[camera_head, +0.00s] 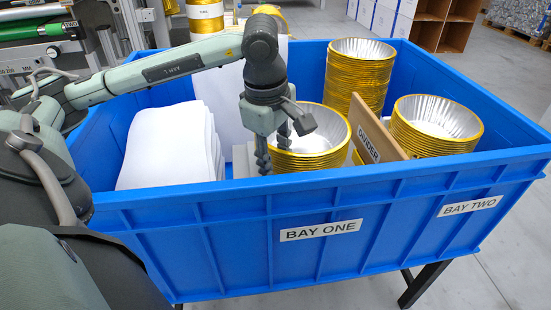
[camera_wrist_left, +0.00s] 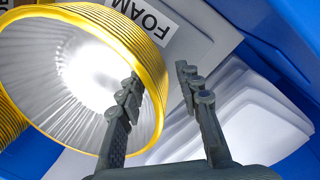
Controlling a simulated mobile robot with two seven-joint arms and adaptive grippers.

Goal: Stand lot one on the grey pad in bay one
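My left gripper (camera_head: 273,152) hangs inside bay one of the blue crate, fingers down and apart. Beside it, on the right, stands a stack of gold-rimmed foil cups (camera_head: 327,128); I read no lot label on it. In the left wrist view my left gripper (camera_wrist_left: 158,85) has one finger in front of the stack's open mouth and the other beyond its rim. This foil stack (camera_wrist_left: 95,75) is not pinched. A small light grey piece (camera_head: 241,160) shows left of the gripper; I cannot tell if it is the grey pad. My right gripper is not in view.
White sheets (camera_head: 170,147) fill the left of bay one. The wrist view shows a FOAM label (camera_wrist_left: 145,15) on a pale sheet. A brown divider (camera_head: 379,138) stands right of the stack. Another foil stack (camera_head: 435,125) is in bay two; a taller one (camera_head: 357,75) stands behind.

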